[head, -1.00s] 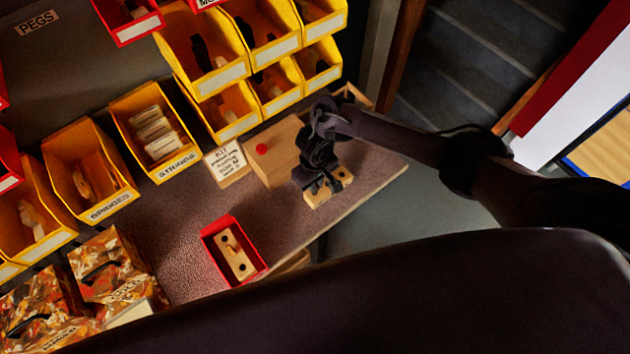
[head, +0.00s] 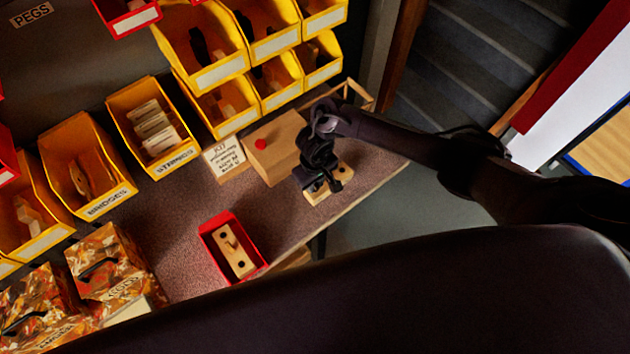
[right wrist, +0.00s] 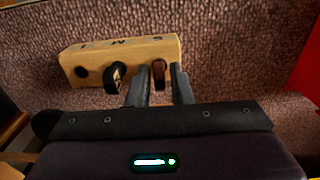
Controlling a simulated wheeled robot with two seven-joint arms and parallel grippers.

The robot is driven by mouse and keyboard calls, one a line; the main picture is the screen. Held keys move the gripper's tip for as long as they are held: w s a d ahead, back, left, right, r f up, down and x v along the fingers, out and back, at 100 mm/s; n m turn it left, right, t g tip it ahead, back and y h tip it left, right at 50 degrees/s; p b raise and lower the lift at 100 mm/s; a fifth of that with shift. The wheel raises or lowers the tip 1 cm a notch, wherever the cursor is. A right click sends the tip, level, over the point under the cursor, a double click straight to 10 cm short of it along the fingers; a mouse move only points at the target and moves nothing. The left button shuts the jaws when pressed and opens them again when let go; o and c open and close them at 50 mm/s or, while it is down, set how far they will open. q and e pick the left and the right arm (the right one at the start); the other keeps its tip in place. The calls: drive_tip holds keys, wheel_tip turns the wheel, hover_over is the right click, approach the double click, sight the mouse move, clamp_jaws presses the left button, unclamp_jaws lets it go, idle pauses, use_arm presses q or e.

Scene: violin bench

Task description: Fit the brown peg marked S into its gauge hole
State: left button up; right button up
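The pale wooden gauge block (right wrist: 90,58) lies on the bench in the right wrist view, with letters along its far side, S at the right end. It also shows near the bench edge in the head view (head: 346,191). The brown peg (right wrist: 159,76) stands at the S end, seen edge-on. My right gripper (right wrist: 160,69) has its fingers close on both sides of the peg and appears shut on it. The depth of its shaft in the hole is hidden. A black peg (right wrist: 115,78) stands in the middle hole. The left-end hole (right wrist: 82,72) is empty. My left gripper is out of view.
A red tray (head: 206,236) holds another wooden piece with dark holes (head: 238,261). A wooden box with a red dot (head: 278,150) stands just behind the gauge block. Yellow bins (head: 120,190) line the back. Open bench lies between tray and bins.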

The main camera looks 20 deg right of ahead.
drive_tip(key=shift+o, duration=1.3)
wheel_tip(320, 180, up, 8)
drive_tip(key=shift+f+p, duration=0.1)
drive_tip(key=shift+p, duration=0.3)
